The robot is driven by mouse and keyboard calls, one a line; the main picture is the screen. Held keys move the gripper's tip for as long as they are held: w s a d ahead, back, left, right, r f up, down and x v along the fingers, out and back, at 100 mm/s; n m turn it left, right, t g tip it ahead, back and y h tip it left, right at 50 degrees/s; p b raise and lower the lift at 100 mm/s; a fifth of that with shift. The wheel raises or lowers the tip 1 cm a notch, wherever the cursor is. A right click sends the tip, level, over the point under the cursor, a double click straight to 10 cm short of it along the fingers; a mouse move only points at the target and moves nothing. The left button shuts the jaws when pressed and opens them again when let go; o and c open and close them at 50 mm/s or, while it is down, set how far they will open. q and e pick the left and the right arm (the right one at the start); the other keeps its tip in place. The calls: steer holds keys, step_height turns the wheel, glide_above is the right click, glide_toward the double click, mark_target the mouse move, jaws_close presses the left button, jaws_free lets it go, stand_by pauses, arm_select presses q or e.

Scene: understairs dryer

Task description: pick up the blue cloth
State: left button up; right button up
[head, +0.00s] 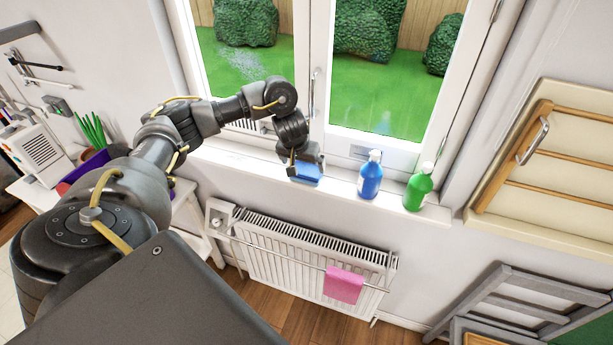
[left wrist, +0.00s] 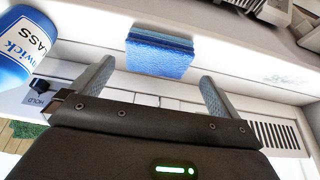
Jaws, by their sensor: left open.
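The blue cloth (head: 306,178) lies on the white window sill, partly hidden by my left gripper in the head view. In the left wrist view the cloth (left wrist: 160,54) looks like a folded blue block with a textured face. My left gripper (head: 302,165) is at the sill, just over the cloth. In the left wrist view its two fingers (left wrist: 155,80) are spread apart, with the cloth beyond and between their tips. It does not appear to be gripped. My right gripper is not in view.
A blue bottle (head: 370,176) and a green bottle (head: 418,188) stand on the window sill (head: 262,160) right of the cloth. Below is a white radiator (head: 300,258) with a pink cloth (head: 343,285) on its rail. The window (head: 375,80) is behind the sill.

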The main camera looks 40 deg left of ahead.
mark_target(306, 170)
arm_select(q)
steer(key=shift+w+x, duration=0.2)
steer(key=shift+x, duration=2.95)
steer(key=shift+d+r, duration=0.1)
steer(key=shift+r, duration=0.05)
steer(key=shift+c, duration=1)
steer(key=c, duration=0.5)
